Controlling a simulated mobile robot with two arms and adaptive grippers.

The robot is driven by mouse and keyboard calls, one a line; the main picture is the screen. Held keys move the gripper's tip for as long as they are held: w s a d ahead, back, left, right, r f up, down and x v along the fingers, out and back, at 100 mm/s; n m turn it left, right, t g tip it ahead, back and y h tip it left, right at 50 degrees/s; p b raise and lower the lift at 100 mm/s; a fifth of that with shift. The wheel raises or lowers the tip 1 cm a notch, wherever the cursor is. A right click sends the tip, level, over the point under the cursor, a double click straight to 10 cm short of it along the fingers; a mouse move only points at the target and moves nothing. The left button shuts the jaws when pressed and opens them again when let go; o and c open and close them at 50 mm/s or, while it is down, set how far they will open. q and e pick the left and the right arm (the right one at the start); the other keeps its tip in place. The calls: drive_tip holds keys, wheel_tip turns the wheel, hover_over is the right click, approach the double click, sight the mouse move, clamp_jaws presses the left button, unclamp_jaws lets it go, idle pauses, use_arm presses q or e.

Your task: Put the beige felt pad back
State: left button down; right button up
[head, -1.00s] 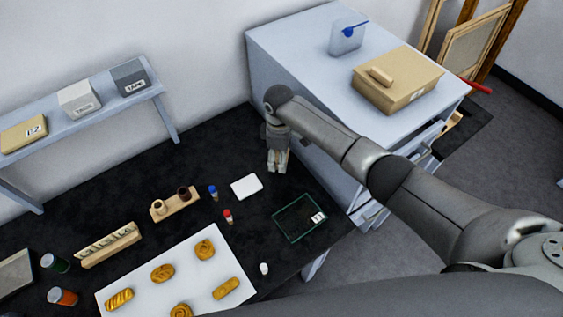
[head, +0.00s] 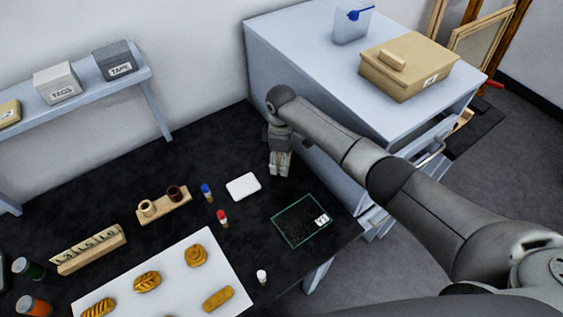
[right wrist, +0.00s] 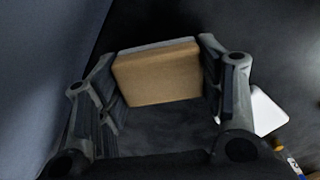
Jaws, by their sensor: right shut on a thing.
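My right gripper (head: 280,168) is shut on a beige felt pad, at the back right of the black tabletop beside the grey-blue cabinet. In the right wrist view the beige pad (right wrist: 158,78) sits between the two fingers, with a thin grey layer along its far edge. In the head view the pad is mostly hidden by the fingers. I cannot tell whether it touches the tabletop. My left gripper is not in view.
A white block (head: 243,187) lies left of the gripper. A green-rimmed tray (head: 277,226) with a label is in front. Small bottles, a wooden holder (head: 164,205) and a white board (head: 172,270) with breads stand further left. The cabinet (head: 300,110) rises close on the right.

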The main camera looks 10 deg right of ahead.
drive_tip(key=shift+r, duration=0.1)
drive_tip(key=o, duration=0.9)
wheel_tip(320, 180, up, 12)
drive_tip(key=p, duration=1)
drive_tip(key=shift+p, duration=0.3)
